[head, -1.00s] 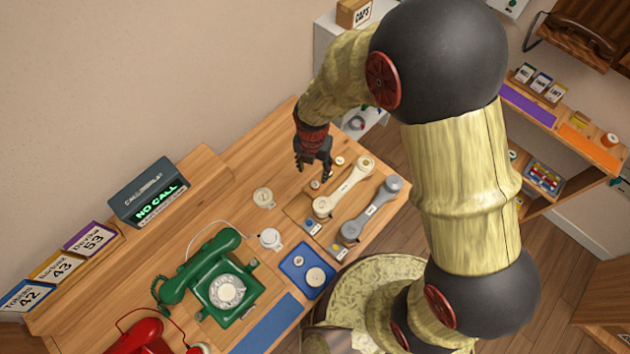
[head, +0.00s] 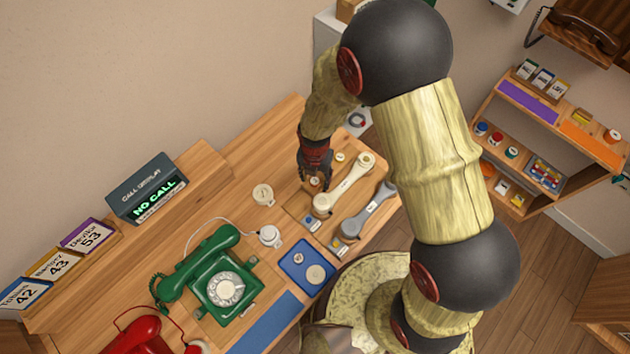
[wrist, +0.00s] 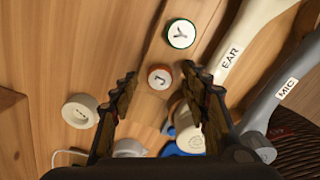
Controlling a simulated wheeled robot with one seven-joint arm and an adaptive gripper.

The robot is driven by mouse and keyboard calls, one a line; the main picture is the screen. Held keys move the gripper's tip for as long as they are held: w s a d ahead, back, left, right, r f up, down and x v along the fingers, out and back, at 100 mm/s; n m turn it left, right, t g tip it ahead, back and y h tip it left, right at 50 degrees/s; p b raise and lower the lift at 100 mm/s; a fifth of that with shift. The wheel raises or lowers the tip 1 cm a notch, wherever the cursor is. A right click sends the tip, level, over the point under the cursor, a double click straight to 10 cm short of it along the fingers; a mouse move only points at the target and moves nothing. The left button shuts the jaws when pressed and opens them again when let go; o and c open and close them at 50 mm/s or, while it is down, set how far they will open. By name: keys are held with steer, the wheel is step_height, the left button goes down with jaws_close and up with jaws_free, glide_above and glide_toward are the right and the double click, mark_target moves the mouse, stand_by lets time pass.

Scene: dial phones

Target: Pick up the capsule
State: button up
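Two small round capsules lie on the wooden desk near my gripper (head: 316,184). One, marked J, has an orange-brown rim and a white top; it shows in the wrist view (wrist: 160,77), in line with the gap between my fingertips (wrist: 159,70). The other, marked Y, has a green rim (wrist: 181,33) and lies a little beyond; in the head view it is a pale disc (head: 340,157). The task does not say which capsule. My gripper is open, pointing down, with nothing held. Its height above the J capsule is hard to tell.
A cream handset (head: 345,187) marked EAR and a grey handset (head: 368,212) marked MIC lie just right of my gripper. A white round piece (wrist: 80,111) lies to its left. A blue tray (head: 307,268) and green phone (head: 222,283) stand nearer the front.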

steer(key=shift+c, duration=1.2)
steer(key=c, duration=0.7)
steer(key=shift+c, duration=0.6)
steer(key=shift+r, duration=0.1)
